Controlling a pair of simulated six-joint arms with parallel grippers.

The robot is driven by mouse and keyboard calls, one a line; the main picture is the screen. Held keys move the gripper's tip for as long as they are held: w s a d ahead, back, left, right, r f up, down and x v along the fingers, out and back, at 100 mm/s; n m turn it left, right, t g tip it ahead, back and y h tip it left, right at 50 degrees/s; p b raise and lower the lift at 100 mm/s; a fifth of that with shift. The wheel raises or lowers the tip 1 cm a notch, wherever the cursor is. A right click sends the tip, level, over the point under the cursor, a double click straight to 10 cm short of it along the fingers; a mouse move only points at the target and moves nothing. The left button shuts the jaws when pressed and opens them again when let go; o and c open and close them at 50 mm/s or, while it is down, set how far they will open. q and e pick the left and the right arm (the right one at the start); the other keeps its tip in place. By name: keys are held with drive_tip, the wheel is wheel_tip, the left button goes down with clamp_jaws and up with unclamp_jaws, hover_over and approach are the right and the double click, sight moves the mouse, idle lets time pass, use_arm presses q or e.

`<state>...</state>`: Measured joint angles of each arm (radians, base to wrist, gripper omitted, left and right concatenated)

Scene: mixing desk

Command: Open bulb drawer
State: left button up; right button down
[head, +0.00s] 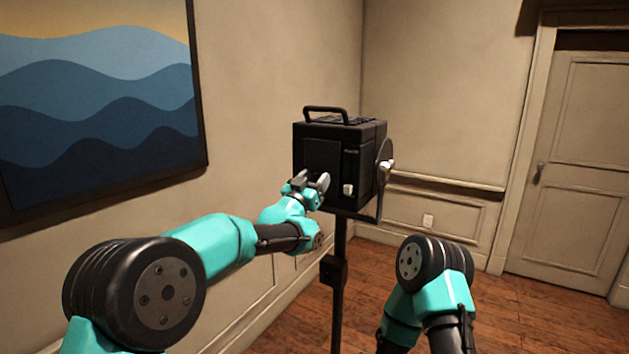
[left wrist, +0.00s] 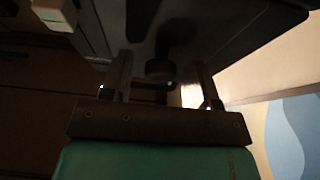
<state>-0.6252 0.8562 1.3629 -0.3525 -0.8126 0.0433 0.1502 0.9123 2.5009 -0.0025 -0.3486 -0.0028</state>
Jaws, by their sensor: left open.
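A black box-shaped device (head: 368,160) with a top handle stands on a dark pole. A dark panel (head: 322,156) on its front face looks like the bulb drawer, and it appears flush with the body. My left gripper (head: 311,186) is at the lower part of this panel. In the left wrist view the left gripper (left wrist: 164,82) is open, its fingers either side of a dark round knob (left wrist: 160,69). I cannot tell whether the fingers touch the knob. In the head view the gripper hides the knob. My right gripper is out of view.
A small white switch (head: 348,189) sits on the device's front, right of the panel; it also shows in the left wrist view (left wrist: 55,14). A crank or reel (head: 386,166) projects from the right side. A wall with a picture (head: 100,100) is at left.

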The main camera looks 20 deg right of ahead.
use_arm(q)
clamp_jaws()
idle(0.6)
